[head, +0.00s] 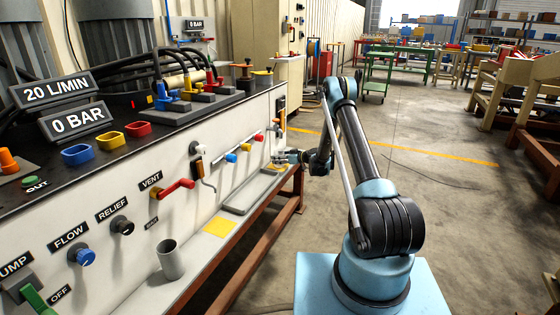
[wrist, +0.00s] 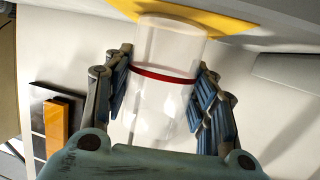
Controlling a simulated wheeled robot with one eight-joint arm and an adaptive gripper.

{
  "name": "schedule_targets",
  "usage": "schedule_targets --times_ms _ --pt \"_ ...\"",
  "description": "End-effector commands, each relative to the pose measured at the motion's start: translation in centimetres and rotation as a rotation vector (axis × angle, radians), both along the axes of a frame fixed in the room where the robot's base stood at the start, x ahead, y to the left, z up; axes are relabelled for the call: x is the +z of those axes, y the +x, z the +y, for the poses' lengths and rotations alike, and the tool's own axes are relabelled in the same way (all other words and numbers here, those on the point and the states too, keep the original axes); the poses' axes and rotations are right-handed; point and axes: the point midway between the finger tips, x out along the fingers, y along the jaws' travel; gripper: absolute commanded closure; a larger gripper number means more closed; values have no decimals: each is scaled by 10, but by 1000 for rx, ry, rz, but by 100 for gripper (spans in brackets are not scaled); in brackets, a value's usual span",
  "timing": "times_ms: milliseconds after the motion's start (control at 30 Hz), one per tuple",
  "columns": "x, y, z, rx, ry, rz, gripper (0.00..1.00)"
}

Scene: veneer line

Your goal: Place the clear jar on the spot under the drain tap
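The clear jar (wrist: 160,105), with a red band around it, is between the two fingers of my gripper (wrist: 165,85) in the wrist view. The blue-grey finger pads appear to press on both its sides. In the head view my gripper (head: 287,157) is low at the far end of the ledge, and the jar is too small to make out clearly. The drain tap (head: 199,165), with a bent grey spout, sticks out of the white panel. Below it a yellow square spot (head: 220,227) lies bare on the ledge.
A yellow patch (wrist: 190,12) lies by the jar. A shallow grey tray (head: 245,197) lies between my gripper and the yellow spot. A grey cup (head: 171,259) stands nearer on the ledge. Red vent (head: 177,188) and blue flow (head: 85,257) controls jut from the panel.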

Motion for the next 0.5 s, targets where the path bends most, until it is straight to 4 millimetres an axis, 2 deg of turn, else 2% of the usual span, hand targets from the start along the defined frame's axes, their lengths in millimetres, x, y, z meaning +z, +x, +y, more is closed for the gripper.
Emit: schedule_targets --times_ms 33,67,500 --pt "0 0 0 0 0 0 35" --pt "0 0 0 0 0 0 29" --pt "3 -1 -3 -1 0 0 29"
